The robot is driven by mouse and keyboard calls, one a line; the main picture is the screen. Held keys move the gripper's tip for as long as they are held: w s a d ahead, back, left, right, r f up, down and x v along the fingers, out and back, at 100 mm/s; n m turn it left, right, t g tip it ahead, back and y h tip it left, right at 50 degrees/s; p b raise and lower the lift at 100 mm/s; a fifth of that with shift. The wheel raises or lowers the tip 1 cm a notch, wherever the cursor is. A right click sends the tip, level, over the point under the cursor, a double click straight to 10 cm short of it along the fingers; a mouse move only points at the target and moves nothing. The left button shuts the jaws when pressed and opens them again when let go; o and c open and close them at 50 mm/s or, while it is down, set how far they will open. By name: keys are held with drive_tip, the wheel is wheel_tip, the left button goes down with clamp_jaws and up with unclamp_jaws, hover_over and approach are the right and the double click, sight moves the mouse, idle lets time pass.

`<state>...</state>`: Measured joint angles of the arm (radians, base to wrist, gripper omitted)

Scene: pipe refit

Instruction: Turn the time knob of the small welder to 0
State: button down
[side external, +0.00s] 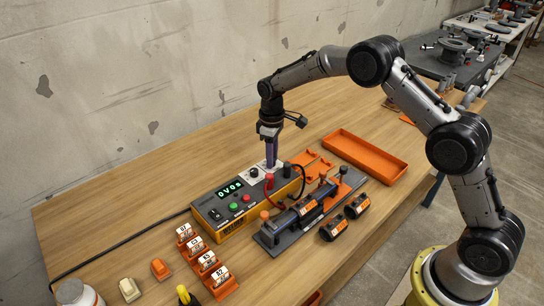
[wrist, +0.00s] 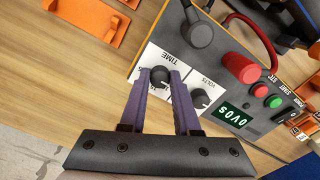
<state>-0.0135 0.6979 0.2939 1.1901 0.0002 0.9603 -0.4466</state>
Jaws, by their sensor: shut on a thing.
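The small welder (side external: 225,211) is a yellow and dark grey box with a lit green display (wrist: 232,115) that seems to read 0V0S. In the wrist view its white TIME dial plate (wrist: 170,62) carries a black time knob (wrist: 160,76). My gripper (wrist: 160,78) points down over the panel, its two purple fingers shut on the time knob, one on each side. The knob's pointer is partly hidden by the fingers. A black VOLTS knob (wrist: 199,98) sits right beside one finger. In the side view my gripper (side external: 271,165) is at the welder's back end.
Red and black plugs with cables (wrist: 240,67) rise from the panel close to my fingers. A clamp fixture (side external: 305,215) stands right of the welder. An orange tray (side external: 366,156) lies behind it, and labelled orange holders (side external: 208,262) stand in front. Bare wood lies left of the welder.

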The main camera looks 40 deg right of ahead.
idle(0.3)
drive_tip(key=c, duration=0.6)
unclamp_jaws()
drive_tip(key=shift+c, duration=0.2)
wheel_tip(320, 180, up, 14)
